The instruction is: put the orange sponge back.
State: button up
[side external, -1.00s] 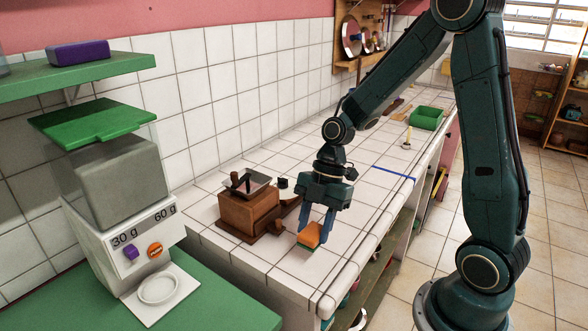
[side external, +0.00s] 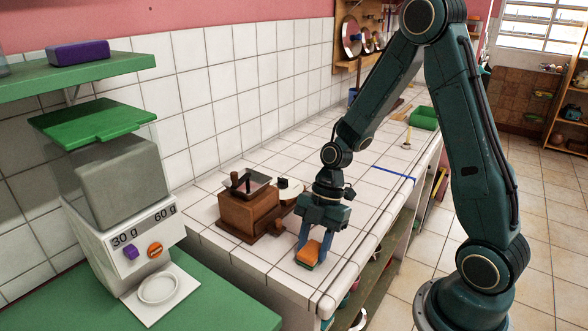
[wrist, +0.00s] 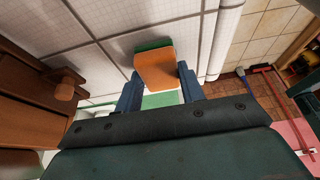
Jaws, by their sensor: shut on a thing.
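The orange sponge (side external: 309,251), with a green layer on its underside, is between the two blue fingers of my gripper (side external: 312,247) in the side external view. My gripper is shut on it and points down over the near end of the white tiled counter (side external: 290,285). The sponge is at or just above the tiles; I cannot tell whether it touches them. In the wrist view the sponge (wrist: 156,68) sits between the fingertips and reaches beyond them, with its orange face showing.
A brown wooden grinder (side external: 248,208) stands just left of my gripper, close to it. The counter's rounded edge (side external: 345,270) is to the right.

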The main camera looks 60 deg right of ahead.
jog(key=shift+f, duration=0.15)
jog(key=o, duration=0.9)
jog(key=shift+o, duration=0.2)
jog(key=shift+r, duration=0.2)
jog(key=v, duration=1.2)
